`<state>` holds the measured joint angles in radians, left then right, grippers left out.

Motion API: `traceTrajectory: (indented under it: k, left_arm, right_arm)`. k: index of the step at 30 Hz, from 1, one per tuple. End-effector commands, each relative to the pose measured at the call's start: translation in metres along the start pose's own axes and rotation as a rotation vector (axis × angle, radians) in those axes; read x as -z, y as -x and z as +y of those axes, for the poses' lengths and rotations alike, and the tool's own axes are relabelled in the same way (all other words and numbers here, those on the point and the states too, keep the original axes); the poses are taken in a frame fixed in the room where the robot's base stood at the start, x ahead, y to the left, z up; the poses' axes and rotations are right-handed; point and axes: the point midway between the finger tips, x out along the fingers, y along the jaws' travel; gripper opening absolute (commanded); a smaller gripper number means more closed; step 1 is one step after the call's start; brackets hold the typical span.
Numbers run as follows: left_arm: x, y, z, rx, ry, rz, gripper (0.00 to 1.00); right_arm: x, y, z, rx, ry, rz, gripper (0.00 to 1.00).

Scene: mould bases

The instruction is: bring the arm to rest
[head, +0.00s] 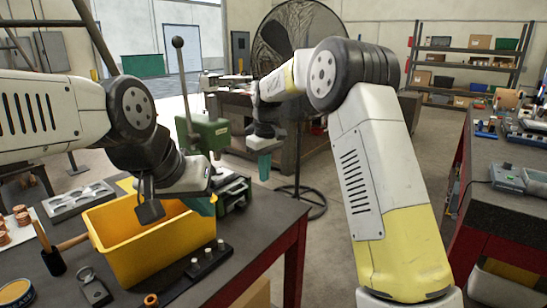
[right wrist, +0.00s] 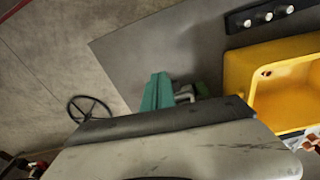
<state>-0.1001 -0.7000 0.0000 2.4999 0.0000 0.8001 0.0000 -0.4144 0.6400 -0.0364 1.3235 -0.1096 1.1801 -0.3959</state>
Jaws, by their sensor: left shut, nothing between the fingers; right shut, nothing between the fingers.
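My left arm comes in from the left in the head view and reaches over a yellow bin (head: 150,262). Its left gripper (head: 203,206) has teal fingers, shut and empty, at the bin's back right edge; part of it is hidden. My right arm bends at a high elbow and reaches back toward the middle. Its right gripper (head: 264,168), also teal-fingered, points down, shut and empty, in the air right of the green press. In the right wrist view the fingers of the right gripper (right wrist: 157,92) show close together with nothing between them, left of the yellow bin (right wrist: 240,85).
A green press (head: 205,135) stands behind the bin on the dark bench (head: 262,222). A grey tray (head: 80,200), a mallet (head: 50,255) and a black strip with pegs (head: 207,262) lie around the bin. A large fan (head: 295,35) stands behind my right arm. Another bench (head: 490,200) is at right.

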Motion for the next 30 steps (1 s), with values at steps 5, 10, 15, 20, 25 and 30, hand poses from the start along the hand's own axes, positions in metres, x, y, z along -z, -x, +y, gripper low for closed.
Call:
traceTrajectory:
  k: [5, 10, 15, 20, 25, 30]
  left_arm:
    - [0.000, 0.000, 0.000, 0.000, 0.000, 0.000, 0.00]
    - [0.000, 0.000, 0.000, 0.000, 0.000, 0.000, 0.00]
    - [0.000, 0.000, 0.000, 0.000, 0.000, 0.000, 0.00]
    - [0.000, 0.000, 0.000, 0.000, 0.000, 0.000, 0.00]
    - [0.000, 0.000, 0.000, 0.000, 0.000, 0.000, 0.00]
    - [0.000, 0.000, 0.000, 0.000, 0.000, 0.000, 0.00]
  right_arm:
    - [-0.067, 0.068, 0.007, -0.013, -0.143, 0.102, 0.00]
    - [-0.135, 0.110, -0.001, -0.023, -0.276, 0.194, 0.00]
    - [-0.203, 0.136, -0.020, -0.035, -0.407, 0.287, 0.00]
    - [-0.264, 0.143, -0.046, -0.048, -0.527, 0.373, 0.00]
    - [-0.316, 0.134, -0.075, -0.062, -0.643, 0.457, 0.00]
    - [-0.345, 0.121, -0.094, -0.072, -0.715, 0.511, 0.00]
